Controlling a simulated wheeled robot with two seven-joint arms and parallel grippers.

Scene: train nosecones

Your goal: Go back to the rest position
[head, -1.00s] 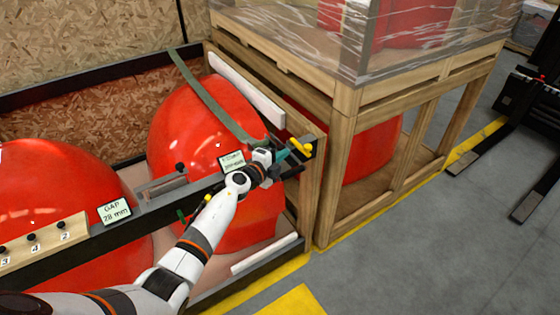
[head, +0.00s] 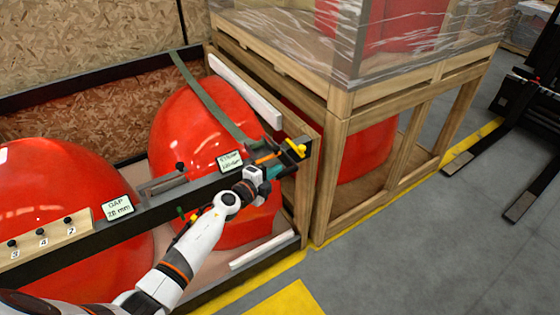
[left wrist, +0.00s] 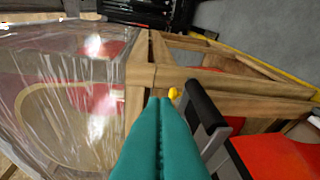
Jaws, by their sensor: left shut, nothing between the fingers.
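My left gripper (head: 272,171) is at the right end of the dark beam, just below and left of a yellow-handled fitting (head: 298,148). Its teal fingers are shut with nothing between them, and they fill the lower middle of the left wrist view (left wrist: 160,110). In that view the yellow handle (left wrist: 174,93) shows just beyond the fingertips, beside a dark bar. In the head view a thin orange piece (head: 266,158) shows just above the fingers. My right gripper is not in view.
Large red nosecones (head: 60,190) sit in the crate behind the dark beam (head: 150,204). A green strap (head: 205,97) crosses one. A wooden crate with wrapped top (head: 345,105) stands at right, a forklift beyond. Grey floor (head: 400,255) at lower right is clear.

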